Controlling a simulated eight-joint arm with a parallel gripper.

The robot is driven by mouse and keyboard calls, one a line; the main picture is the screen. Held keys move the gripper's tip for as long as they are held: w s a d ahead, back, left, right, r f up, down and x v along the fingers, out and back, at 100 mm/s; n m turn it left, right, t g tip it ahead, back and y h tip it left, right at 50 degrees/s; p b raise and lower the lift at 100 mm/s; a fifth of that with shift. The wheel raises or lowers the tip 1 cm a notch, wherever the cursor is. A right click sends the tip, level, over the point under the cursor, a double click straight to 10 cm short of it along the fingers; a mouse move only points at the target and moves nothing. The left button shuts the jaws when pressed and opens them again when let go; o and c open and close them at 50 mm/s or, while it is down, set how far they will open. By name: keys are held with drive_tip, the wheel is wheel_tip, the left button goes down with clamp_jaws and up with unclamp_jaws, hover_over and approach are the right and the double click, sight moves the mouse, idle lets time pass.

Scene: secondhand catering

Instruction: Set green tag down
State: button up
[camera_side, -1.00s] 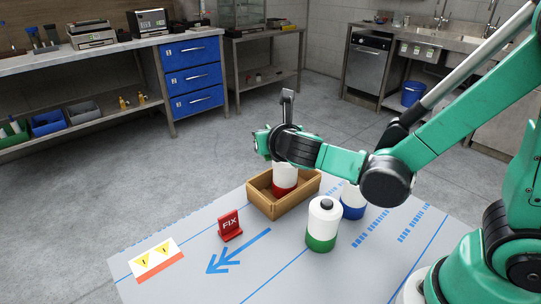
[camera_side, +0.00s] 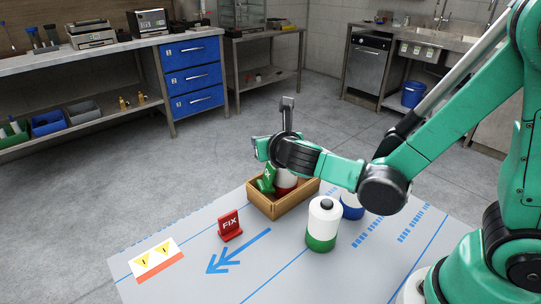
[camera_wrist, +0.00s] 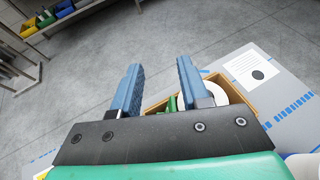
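The green tag (camera_side: 266,178), with a white mark, is tilted at the left end of the wooden box (camera_side: 295,204), beside the red-and-white bottle (camera_side: 285,181). I cannot tell whether it rests on the box floor or leans on the bottle. In the wrist view, my gripper (camera_wrist: 157,72) has its two blue-grey fingers spread apart with nothing clamped between them. A bit of green (camera_wrist: 172,103) shows low between them, beside the bottle's white top (camera_wrist: 216,94). In the side view my gripper is above the box and the fingertips are hard to make out.
A red FIX sign (camera_side: 230,225) stands left of the box. A green-and-white bottle (camera_side: 322,222) and a blue-and-white bottle (camera_side: 352,204) stand to the right. A warning card (camera_side: 156,259) lies at the table's left. The table around the blue arrow (camera_side: 238,252) is clear.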

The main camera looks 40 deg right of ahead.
drive_tip(key=shift+r, duration=0.1)
drive_tip(key=shift+r, duration=0.55)
drive_tip(key=v, duration=1.2)
drive_tip(key=s+d+f+m+g+y, duration=0.1)
drive_tip(key=d+f+m+g+y, duration=0.1)
drive_tip(key=m, duration=1.3)
drive_tip(key=d+f+m+g+y, duration=0.2)
drive_tip(key=d+m+g+y, duration=0.1)
drive_tip(key=m, duration=1.3)
drive_tip(key=shift+s+d, duration=0.3)
drive_tip(key=shift+s, duration=0.05)
drive_tip(key=shift+f, duration=0.15)
